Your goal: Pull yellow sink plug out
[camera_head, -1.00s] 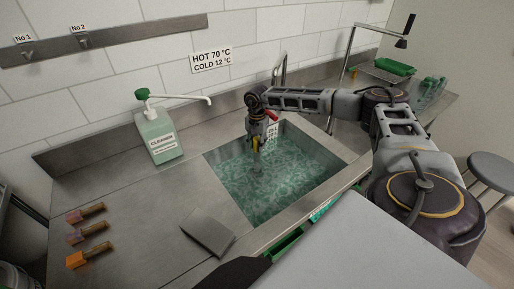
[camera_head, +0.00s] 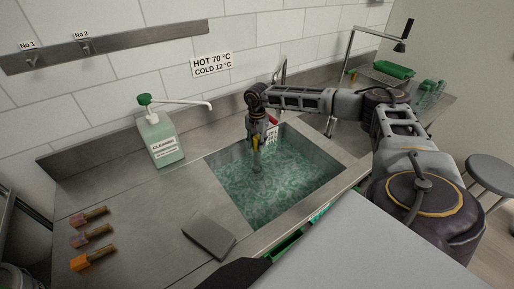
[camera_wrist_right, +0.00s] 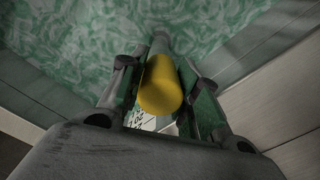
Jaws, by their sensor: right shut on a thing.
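The yellow sink plug (camera_wrist_right: 161,88) is between the fingers of my right gripper (camera_wrist_right: 163,75) in the right wrist view. Its lower end fades into the greenish water. In the head view the right gripper (camera_head: 257,163) points down over the sink (camera_head: 315,190), with a bit of yellow showing at its fingers. The sink holds green, rippled water (camera_head: 270,192). Whether the plug's bottom sits in the drain is hidden by the water. My left gripper is not in view.
A cleaner pump bottle (camera_head: 161,140) stands left of the sink. Several orange and brown-handled tools (camera_head: 92,237) and a grey pad (camera_head: 209,237) lie on the steel counter. A faucet (camera_head: 279,70) rises behind the sink.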

